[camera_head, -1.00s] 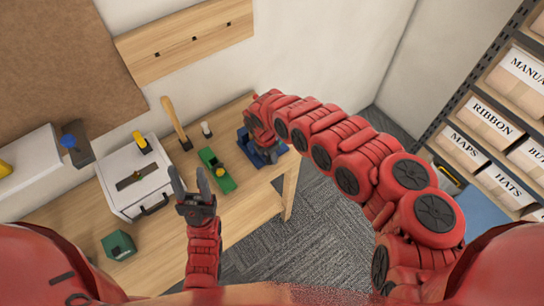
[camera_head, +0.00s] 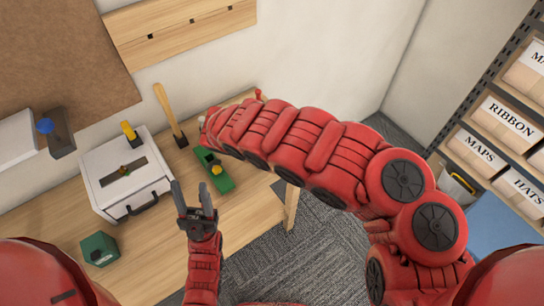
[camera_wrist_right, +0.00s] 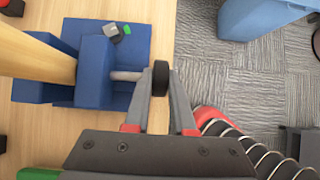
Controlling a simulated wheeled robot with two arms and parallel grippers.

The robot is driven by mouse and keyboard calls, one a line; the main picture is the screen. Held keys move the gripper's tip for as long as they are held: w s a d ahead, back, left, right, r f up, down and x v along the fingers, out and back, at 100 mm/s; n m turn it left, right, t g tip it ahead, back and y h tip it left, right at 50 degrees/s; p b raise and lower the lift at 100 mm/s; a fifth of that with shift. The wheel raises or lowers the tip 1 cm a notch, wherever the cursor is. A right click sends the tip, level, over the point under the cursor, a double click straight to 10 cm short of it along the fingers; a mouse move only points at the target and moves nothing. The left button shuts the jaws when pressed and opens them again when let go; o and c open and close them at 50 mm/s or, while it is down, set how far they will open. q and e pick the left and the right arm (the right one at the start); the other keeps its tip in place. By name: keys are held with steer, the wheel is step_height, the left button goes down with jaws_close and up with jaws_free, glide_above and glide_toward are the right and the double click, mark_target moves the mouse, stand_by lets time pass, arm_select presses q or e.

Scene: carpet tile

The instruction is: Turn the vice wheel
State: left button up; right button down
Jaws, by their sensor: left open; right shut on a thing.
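In the right wrist view a blue vice (camera_wrist_right: 95,72) sits on the wooden bench. A grey screw rod (camera_wrist_right: 127,75) runs from it to a dark wheel (camera_wrist_right: 160,78), seen edge-on. My right gripper (camera_wrist_right: 160,92) is shut on the wheel, one finger on each side. In the head view my right arm covers the vice, and the right fingertips are hidden. My left gripper (camera_head: 195,192) is open and empty, in front of the bench's front part, its two fingers apart and pointing up.
On the bench (camera_head: 240,205) are a green tool (camera_head: 213,172), a white box (camera_head: 125,175), a green block (camera_head: 100,248) and an upright wooden handle (camera_head: 169,112). In the wrist view a wooden bar (camera_wrist_right: 38,55) reaches the vice. Shelves with labelled boxes (camera_head: 508,118) stand right.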

steer(key=c, duration=0.8)
jaws_free()
steer(key=shift+o, duration=0.2)
steer(key=shift+s+a+r, duration=0.1)
steer(key=shift+a+r, duration=0.2)
steer(key=shift+r, duration=0.15)
steer(key=p+v, duration=0.6)
steer(key=v, duration=1)
steer(key=shift+s+a+r, duration=0.1)
steer(key=shift+r, duration=0.05)
